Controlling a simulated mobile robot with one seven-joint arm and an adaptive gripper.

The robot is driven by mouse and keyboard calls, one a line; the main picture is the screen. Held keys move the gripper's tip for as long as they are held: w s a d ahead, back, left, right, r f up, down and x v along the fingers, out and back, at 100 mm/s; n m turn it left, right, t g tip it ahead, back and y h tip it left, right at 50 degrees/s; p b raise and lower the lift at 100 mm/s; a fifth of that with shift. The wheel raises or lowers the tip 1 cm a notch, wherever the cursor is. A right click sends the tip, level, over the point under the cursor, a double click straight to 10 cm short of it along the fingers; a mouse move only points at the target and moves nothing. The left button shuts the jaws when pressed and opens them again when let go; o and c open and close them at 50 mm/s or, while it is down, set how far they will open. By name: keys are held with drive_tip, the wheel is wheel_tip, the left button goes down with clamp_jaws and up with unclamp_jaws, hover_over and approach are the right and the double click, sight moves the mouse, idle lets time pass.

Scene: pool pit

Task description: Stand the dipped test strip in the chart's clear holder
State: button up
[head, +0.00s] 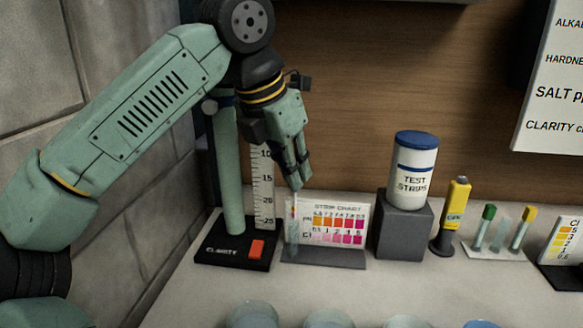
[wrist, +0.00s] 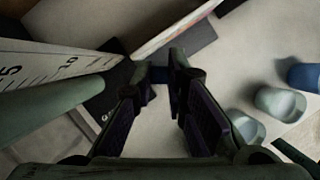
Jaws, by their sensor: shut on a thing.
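My gripper (head: 297,184) points down in the head view, shut on the thin pale test strip (head: 294,207). The strip hangs roughly upright with small coloured marks. The clear holder (head: 292,241) stands at the left end of the strip chart (head: 343,219), on its dark base (head: 335,260). The strip's lower part lines up with the holder's top; I cannot tell how far inside it is. In the wrist view, the two fingers of my gripper (wrist: 158,76) show near the chart's edge (wrist: 170,25); the strip is hard to make out there.
The clarity stand (head: 234,252) with its ruler (head: 263,190) stands close on the left. A grey block (head: 402,228) carries the test strips tub (head: 414,170) on the right. Several cups (head: 253,315) line the front. The counter between is clear.

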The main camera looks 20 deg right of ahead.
sight(293, 209)
drive_tip(key=shift+f, duration=0.1)
drive_tip(key=shift+f+b, duration=0.8)
drive_tip(key=shift+f, duration=0.25)
drive_tip(key=shift+f+b, duration=1.7)
drive_tip(key=shift+f, duration=0.65)
drive_tip(key=shift+f+b, duration=0.35)
drive_tip(key=shift+f, duration=0.2)
drive_tip(key=o, duration=0.8)
drive_tip(key=shift+r, duration=0.1)
